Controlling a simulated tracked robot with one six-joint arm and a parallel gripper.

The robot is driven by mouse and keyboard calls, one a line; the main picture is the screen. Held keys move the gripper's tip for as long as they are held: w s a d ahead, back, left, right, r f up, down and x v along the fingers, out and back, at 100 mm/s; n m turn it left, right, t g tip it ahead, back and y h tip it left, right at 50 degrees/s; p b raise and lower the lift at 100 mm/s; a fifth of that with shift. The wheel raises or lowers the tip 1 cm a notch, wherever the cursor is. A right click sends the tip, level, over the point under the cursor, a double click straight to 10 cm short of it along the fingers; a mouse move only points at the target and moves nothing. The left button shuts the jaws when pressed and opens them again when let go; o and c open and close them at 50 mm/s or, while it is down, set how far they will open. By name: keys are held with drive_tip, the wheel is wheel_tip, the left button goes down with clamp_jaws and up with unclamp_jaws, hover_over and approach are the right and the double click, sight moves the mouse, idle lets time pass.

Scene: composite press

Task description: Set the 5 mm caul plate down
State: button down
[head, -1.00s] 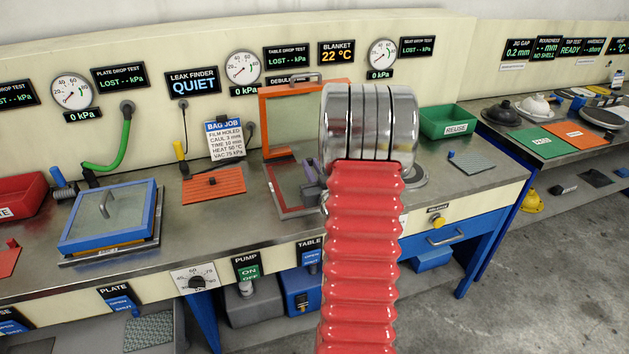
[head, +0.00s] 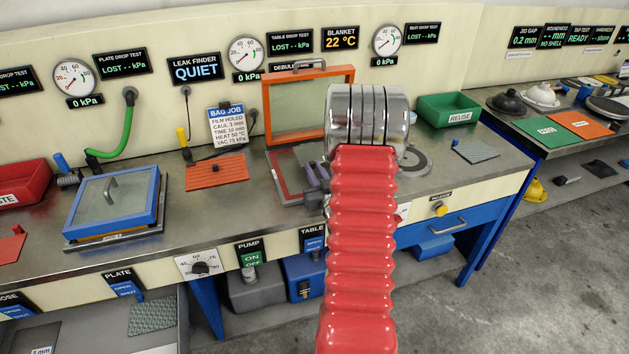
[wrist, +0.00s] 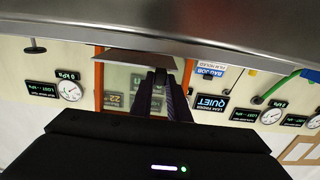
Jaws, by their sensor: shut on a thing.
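My gripper (head: 316,180) is over the debulk bed in the head view, left of my silver wrist and red arm. In the wrist view, which looks upside down, its two dark fingers (wrist: 160,95) are shut on a dark grip under a thin grey plate, the caul plate (wrist: 130,58). Its thickness cannot be read. In the head view I cannot tell the plate from the bed. The debulk bed (head: 279,183) has a dark red edge, and its orange-framed lid (head: 309,76) stands open behind. My arm hides the bed's right part.
The blue-framed box (head: 113,205) with a handle sits on the bench at left. An orange ribbed mat (head: 217,174) lies between it and the bed. A green reuse bin (head: 449,108) and a grey sheet (head: 476,150) are at right. Bare bench lies in front of the mat.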

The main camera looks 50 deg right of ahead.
drive_tip(key=shift+f, duration=1.95)
drive_tip(key=c, duration=1.7)
unclamp_jaws()
drive_tip(key=shift+f, duration=0.1)
drive_tip(key=v, duration=1.2)
